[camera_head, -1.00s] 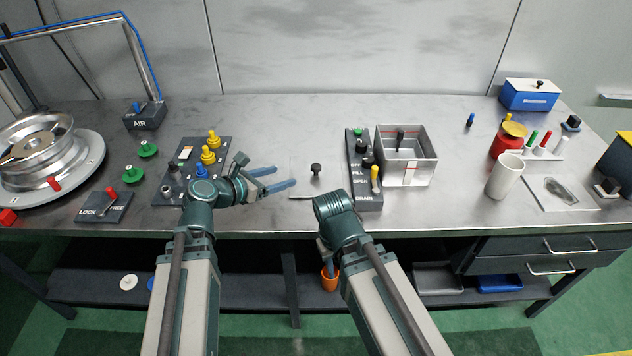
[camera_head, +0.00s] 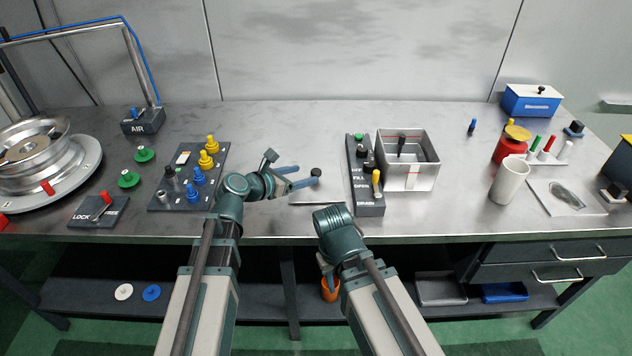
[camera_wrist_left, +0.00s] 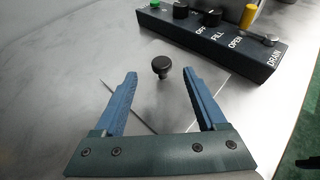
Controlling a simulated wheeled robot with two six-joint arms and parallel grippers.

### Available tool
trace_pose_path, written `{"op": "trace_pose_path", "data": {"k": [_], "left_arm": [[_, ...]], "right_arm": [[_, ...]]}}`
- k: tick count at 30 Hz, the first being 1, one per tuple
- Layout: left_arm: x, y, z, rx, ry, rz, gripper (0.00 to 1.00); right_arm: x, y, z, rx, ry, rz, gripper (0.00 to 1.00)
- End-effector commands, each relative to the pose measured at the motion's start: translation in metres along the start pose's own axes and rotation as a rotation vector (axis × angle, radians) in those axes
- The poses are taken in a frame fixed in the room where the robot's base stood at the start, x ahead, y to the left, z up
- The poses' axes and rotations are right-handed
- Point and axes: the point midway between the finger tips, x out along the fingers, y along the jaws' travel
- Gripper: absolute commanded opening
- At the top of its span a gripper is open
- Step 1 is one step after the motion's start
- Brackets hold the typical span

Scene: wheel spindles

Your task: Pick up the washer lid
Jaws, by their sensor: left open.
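The washer lid is a flat metal plate (camera_head: 318,198) with a black knob (camera_head: 316,172), lying on the bench left of the control panel. In the left wrist view the knob (camera_wrist_left: 161,66) stands up from the plate (camera_wrist_left: 150,100). My left gripper (camera_head: 303,175) is open. Its blue fingers (camera_wrist_left: 161,75) point at the knob, which appears centred between the tips and slightly beyond them, not gripped. The open metal washer tank (camera_head: 425,178) stands to the right. My right gripper (camera_head: 328,266) hangs at the bench's front edge, mostly hidden behind its wrist.
The control panel (camera_head: 369,207) with knobs and a yellow handle stands between lid and tank. Left are a panel with yellow and blue parts (camera_head: 160,202) and a wheel on a round base (camera_head: 60,195). A white cup (camera_head: 508,182) stands right. The bench behind the lid is clear.

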Motion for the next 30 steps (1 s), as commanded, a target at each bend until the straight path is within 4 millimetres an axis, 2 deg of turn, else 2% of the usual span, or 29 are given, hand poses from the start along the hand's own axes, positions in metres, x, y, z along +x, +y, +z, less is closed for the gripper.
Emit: {"op": "trace_pose_path", "data": {"k": [9, 12, 18, 30], "left_arm": [[0.044, -0.001, -0.002, 0.002, 0.001, -0.003, 0.74], [0.050, -0.002, -0.001, 0.001, 0.000, -0.002, 0.74], [0.049, -0.002, 0.000, 0.001, 0.000, -0.001, 0.72], [0.049, -0.002, -0.001, 0.001, 0.000, -0.001, 0.00]], "right_arm": [[0.019, -0.002, -0.001, 0.000, 0.000, 0.000, 0.36], [0.020, -0.002, -0.001, 0.000, 0.000, 0.000, 0.36], [0.019, -0.002, -0.001, 0.000, 0.000, 0.000, 0.36], [0.019, -0.002, -0.001, 0.000, 0.000, 0.000, 0.36]]}}
